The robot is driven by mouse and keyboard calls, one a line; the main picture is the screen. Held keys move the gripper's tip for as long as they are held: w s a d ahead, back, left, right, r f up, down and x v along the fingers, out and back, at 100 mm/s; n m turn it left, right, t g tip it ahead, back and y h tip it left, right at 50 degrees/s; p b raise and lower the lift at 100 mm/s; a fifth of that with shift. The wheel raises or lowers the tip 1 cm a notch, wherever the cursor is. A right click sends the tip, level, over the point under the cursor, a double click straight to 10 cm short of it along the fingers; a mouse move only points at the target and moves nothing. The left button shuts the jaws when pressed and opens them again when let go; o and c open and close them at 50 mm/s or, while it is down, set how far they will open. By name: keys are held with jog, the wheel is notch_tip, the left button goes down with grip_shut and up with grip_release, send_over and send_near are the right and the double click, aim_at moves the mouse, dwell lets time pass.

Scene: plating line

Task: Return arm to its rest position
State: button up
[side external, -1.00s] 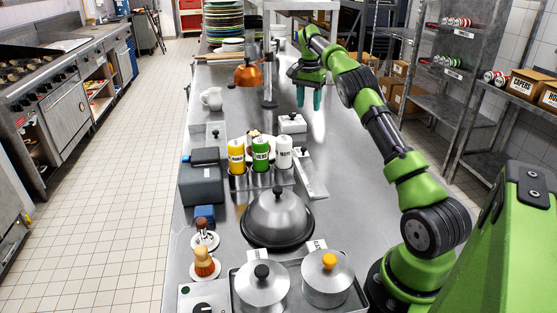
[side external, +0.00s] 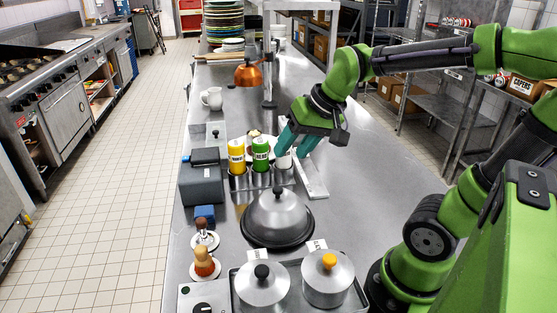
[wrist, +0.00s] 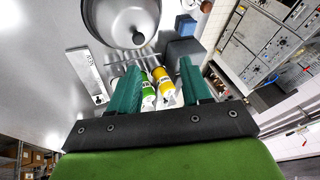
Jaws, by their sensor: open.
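My gripper (side external: 297,140) is open in the side external view, with its teal fingers pointing down and left, close to the white bottle (side external: 283,160) in the bottle rack. I cannot tell whether it touches anything. In the wrist view my gripper (wrist: 158,85) shows its two teal fingers spread apart. The green bottle (wrist: 148,95) and yellow bottle (wrist: 163,82) appear between them, with nothing visibly gripped. Part of the white bottle is hidden by my gripper in the side external view.
A domed lid (side external: 277,214) stands in front of the rack. Two lidded pots (side external: 262,290) sit at the near end. A grey box (side external: 201,183) is left of the rack. An orange lamp (side external: 247,76) and plate stack (side external: 225,20) are behind. The counter's right side (side external: 385,150) is mostly clear.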

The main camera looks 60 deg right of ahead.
jog(key=s+a+n+t, duration=0.1)
jog(key=s+a+n, duration=0.1)
jog(key=s+a, duration=0.3)
jog(key=shift+s+a+r+t+y, duration=0.25)
jog(key=shift+r+t+y, duration=0.05)
jog(key=shift+r+y, duration=0.1)
dwell(0.9)
